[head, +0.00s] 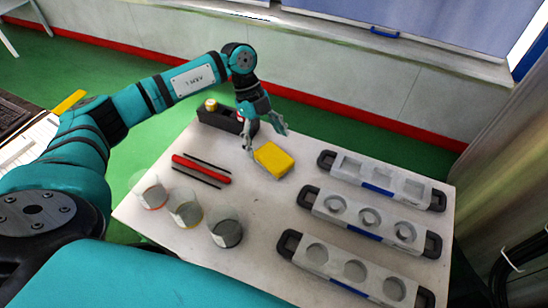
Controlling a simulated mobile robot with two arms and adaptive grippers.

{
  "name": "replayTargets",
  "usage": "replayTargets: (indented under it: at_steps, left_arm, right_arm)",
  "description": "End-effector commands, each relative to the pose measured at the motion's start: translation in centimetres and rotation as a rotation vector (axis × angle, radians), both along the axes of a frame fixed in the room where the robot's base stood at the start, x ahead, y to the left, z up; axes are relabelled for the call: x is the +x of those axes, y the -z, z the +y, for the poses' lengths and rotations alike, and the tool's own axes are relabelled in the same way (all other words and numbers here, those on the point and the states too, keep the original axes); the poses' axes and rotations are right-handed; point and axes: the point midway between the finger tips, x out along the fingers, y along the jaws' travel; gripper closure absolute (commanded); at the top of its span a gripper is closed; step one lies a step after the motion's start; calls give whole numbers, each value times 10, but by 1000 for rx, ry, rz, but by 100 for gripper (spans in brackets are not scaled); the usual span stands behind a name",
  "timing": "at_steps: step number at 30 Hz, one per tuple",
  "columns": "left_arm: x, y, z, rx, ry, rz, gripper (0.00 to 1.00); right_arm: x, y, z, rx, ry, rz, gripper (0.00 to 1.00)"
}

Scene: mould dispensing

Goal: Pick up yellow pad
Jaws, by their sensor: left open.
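A yellow pad (273,160) lies on the white table (262,205), near its back edge and left of the moulds. My left gripper (265,139) hangs just behind the pad, at its far side. Its fingers are spread, one at the pad's left corner and one behind its far edge, with nothing seen between them. I cannot tell whether a finger touches the pad. My right gripper is not in this view.
Three mould trays (369,218) with black handles fill the table's right side. Several beakers (186,208) stand at the front left. A red tool (202,169) and dark sticks lie behind them. A black holder (222,121) stands at the back left.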

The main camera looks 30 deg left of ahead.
Motion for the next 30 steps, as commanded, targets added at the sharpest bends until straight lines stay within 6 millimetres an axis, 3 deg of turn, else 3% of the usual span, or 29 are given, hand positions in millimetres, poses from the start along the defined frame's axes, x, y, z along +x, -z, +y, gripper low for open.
replayTargets:
  at_steps: [7, 15, 30]
  left_arm:
    - [-2, 15, -11, -1, 1, 1, 11]
    - [-6, 47, -28, -2, -1, 1, 11]
    - [-6, 51, -29, 0, 1, -1, 11]
  right_arm:
    - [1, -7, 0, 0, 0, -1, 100]
    - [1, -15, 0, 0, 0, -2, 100]
    - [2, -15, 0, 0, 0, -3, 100]
